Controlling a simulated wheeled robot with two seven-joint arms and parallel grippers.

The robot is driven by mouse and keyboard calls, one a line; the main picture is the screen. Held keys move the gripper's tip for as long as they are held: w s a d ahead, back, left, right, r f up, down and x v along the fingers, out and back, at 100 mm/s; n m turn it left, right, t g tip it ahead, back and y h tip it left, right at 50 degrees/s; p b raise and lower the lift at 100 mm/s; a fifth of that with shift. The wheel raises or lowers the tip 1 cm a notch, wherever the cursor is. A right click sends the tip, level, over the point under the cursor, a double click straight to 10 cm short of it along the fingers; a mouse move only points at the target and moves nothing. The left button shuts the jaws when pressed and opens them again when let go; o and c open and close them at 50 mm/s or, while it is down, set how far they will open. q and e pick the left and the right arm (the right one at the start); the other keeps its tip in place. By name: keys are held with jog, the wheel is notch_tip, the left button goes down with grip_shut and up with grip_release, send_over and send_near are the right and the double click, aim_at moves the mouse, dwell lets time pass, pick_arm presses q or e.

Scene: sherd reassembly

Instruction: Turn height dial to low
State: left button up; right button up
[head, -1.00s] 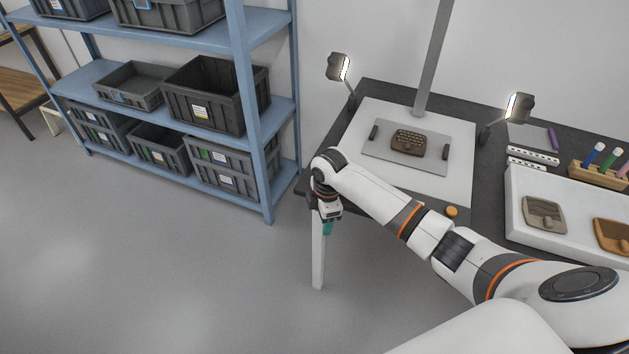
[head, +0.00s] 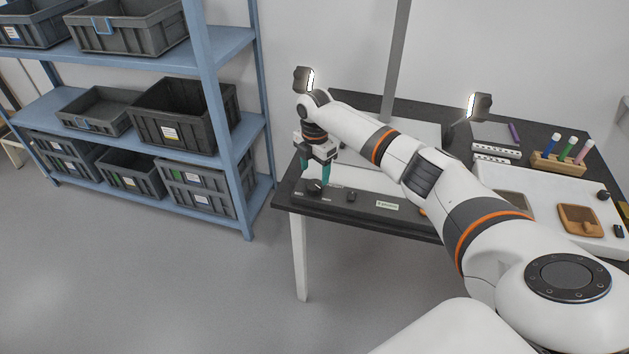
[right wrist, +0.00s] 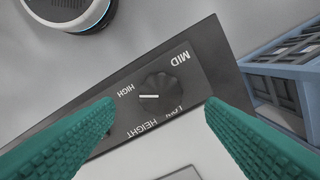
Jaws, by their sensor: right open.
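The height dial (right wrist: 160,88) is a dark round knob on a black panel (right wrist: 95,105), marked HEIGHT with HIGH, MID and LOW around it. Its white mark lies on the side toward HIGH. In the head view the dial (head: 315,187) sits at the left end of the table's front strip. My right gripper (head: 315,182) points down over it, open, with its teal fingers on either side. The fingers (right wrist: 161,101) appear apart from the knob in the right wrist view. My left gripper is not in view.
A lamp (head: 303,79) stands behind my right wrist. A blue shelf (head: 230,45) with grey bins stands left. A white board with sherds (head: 580,220) lies right.

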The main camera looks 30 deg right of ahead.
aim_at(315, 184)
notch_tip(315, 184, down, 5)
jog(key=shift+f, duration=0.1)
dwell(0.3)
jog(key=c, duration=1)
jog(key=shift+o, duration=0.2)
